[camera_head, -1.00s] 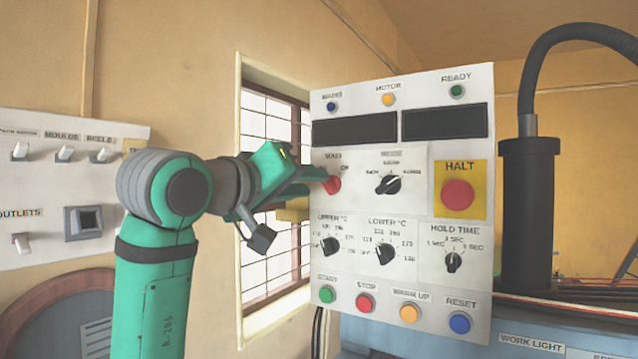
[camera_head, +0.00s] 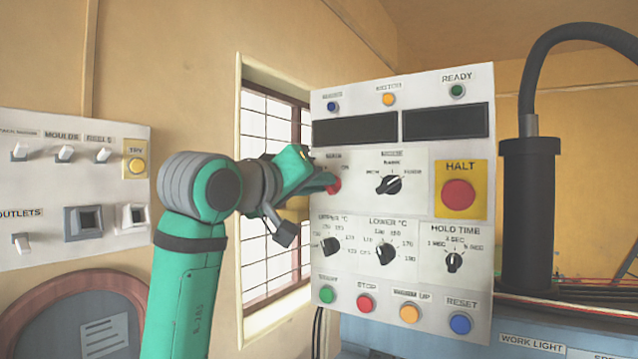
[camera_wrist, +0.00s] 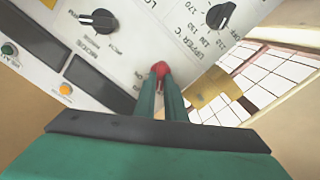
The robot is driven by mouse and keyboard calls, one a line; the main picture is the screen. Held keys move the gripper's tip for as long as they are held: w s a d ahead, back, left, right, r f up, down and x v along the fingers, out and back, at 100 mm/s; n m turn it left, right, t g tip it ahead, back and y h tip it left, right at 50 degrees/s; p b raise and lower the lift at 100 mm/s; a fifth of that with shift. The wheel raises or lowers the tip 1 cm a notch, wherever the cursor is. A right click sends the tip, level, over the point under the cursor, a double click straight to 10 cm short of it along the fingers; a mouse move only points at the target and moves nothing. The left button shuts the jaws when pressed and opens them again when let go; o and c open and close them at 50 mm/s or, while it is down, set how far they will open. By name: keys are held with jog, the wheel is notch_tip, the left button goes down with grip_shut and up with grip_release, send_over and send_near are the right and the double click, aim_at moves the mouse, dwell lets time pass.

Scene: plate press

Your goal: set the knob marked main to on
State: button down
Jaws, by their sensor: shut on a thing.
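The red main knob (camera_head: 334,186) is at the upper left of the white control panel (camera_head: 440,300), under a small label with an ON mark to its upper right. My gripper (camera_head: 326,183) reaches it from the left, and its fingertips are closed around the knob. In the wrist view the two green fingers (camera_wrist: 160,78) meet on the red knob (camera_wrist: 161,68). The fingers hide much of the knob and its label, so I cannot tell exactly where its pointer stands.
Right of the main knob is the black mode knob (camera_head: 388,184), then the red HALT button (camera_head: 458,194) on yellow. Below are the black upper (camera_head: 331,246) and lower (camera_head: 385,254) temperature knobs. A barred window (camera_head: 268,130) lies behind my arm. A switch panel (camera_head: 60,190) is at left.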

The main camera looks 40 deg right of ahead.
jog(key=shift+m, duration=0.3)
jog(key=m, duration=1.3)
jog(key=shift+s, duration=0.25)
dwell(0.5)
jog(key=c, duration=1.8)
grip_release()
jog(key=shift+d, duration=0.1)
